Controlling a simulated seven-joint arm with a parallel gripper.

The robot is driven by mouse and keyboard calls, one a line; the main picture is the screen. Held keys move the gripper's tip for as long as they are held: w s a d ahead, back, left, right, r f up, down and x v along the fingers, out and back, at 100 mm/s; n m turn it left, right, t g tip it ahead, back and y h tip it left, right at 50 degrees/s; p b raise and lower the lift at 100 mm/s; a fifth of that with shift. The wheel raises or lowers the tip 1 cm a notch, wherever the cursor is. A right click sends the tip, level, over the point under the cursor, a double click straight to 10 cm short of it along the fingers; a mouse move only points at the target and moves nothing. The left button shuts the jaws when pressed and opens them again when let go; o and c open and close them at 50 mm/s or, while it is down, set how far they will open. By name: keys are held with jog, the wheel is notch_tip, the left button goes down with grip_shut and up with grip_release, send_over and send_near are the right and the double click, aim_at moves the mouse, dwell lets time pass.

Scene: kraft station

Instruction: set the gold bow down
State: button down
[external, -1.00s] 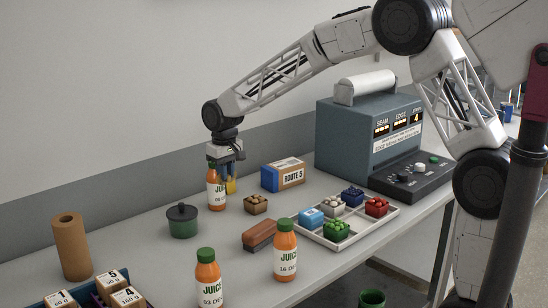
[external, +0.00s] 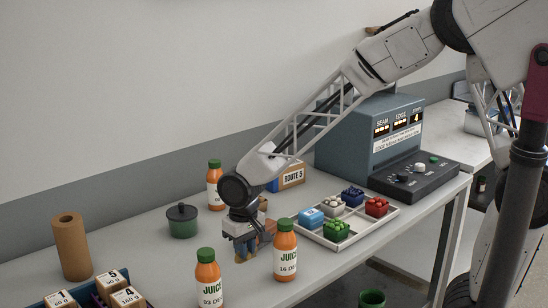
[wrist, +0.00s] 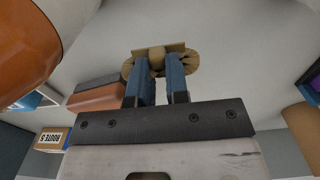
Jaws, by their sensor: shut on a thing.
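The gold bow (wrist: 158,59), tan-gold with round loops at its sides, is between the blue fingertips of my gripper (wrist: 159,72) in the wrist view. The jaws are shut on it. In the external view my gripper (external: 246,248) points down low over the front part of the table, left of the front juice bottle. The bow is mostly hidden by the gripper there, and I cannot tell whether it touches the table.
A juice bottle (external: 285,255) stands close right of my gripper, another (external: 208,280) front left, a third (external: 214,190) behind. A brown block (wrist: 98,98) lies close by. A white divided tray (external: 377,229) with small coloured items is right. A green pot (external: 182,223) is left.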

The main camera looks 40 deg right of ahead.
jog(key=shift+s+a+f, duration=0.1)
jog(key=shift+s, duration=0.25)
jog(key=shift+w, duration=0.1)
send_over(195, 260)
jog(key=shift+f, duration=0.75)
dwell(0.4)
jog(key=shift+f, duration=1.7)
jog(key=shift+f, duration=0.1)
